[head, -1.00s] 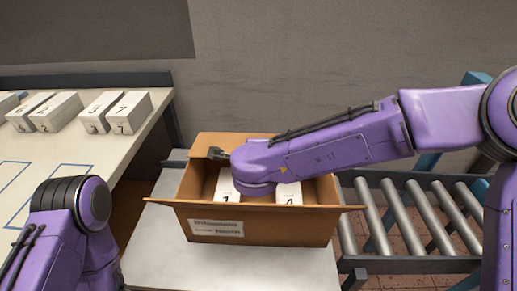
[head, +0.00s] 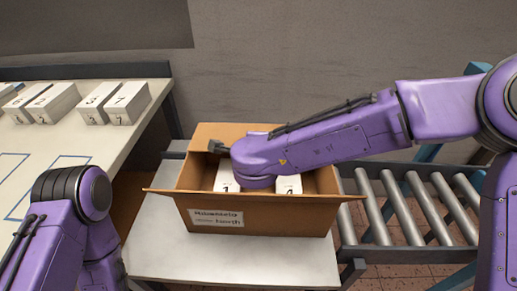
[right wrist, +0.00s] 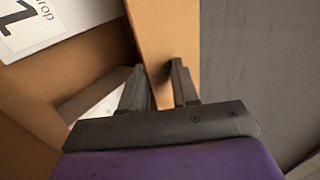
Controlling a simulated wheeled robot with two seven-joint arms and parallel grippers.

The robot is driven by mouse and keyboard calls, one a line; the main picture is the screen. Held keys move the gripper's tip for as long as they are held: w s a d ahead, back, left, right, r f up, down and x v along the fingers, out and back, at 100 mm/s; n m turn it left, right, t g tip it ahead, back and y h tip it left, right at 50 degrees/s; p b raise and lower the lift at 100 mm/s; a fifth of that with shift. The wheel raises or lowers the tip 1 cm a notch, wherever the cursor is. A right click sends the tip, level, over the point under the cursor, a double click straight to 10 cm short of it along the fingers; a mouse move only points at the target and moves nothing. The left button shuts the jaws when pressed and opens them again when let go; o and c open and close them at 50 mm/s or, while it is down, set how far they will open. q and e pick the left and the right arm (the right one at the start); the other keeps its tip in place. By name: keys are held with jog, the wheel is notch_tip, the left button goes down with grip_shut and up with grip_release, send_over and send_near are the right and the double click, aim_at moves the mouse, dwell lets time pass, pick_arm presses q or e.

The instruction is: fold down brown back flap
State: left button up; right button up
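The brown cardboard box (head: 290,221) stands open on a pale table. Its back flap (head: 240,131) stands up along the far side. The front flap and side flaps spread outward. My right gripper (head: 216,146) is at the back flap, left of its middle, with my arm reaching over the box. In the right wrist view, the gripper's two fingers (right wrist: 158,84) are apart, with a brown cardboard edge (right wrist: 160,35) between them. Whether they touch it is unclear. My left arm shows at the lower left, but its gripper is out of view.
White numbered blocks (head: 226,180) lie inside the box, partly hidden by my right arm. More white blocks (head: 127,101) stand on the work table (head: 135,138) at left. A roller conveyor (head: 405,208) runs at right. A grey wall is behind.

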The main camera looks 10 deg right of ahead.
jog(key=shift+r, duration=0.1)
jog(key=v, duration=1)
jog(key=shift+s+p, duration=0.25)
jog(key=shift+p, duration=0.1)
jog(key=shift+r, duration=0.15)
